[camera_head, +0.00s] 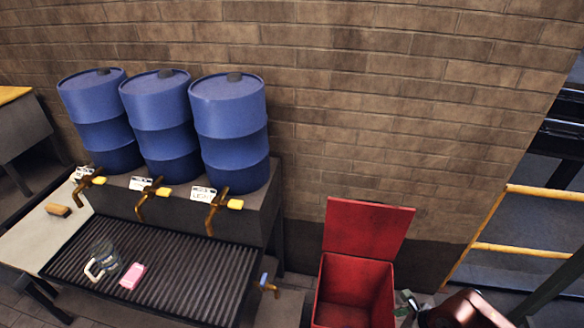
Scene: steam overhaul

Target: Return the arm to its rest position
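What seems to be part of my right gripper (408,304) shows at the bottom edge, just right of the red bin. It is small and partly cut off, so I cannot tell whether its fingers are open or shut. A brownish, shiny rounded shape (465,311) is beside it at the bottom edge; I cannot tell what it is. My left arm and gripper are not in view.
An open red bin (357,285) with its lid raised stands close left of the gripper. Three blue barrels (230,125) with taps stand above a grated bench (190,285) holding a glass mug (103,261) and a pink block (133,276). Yellow railings (520,249) are at right.

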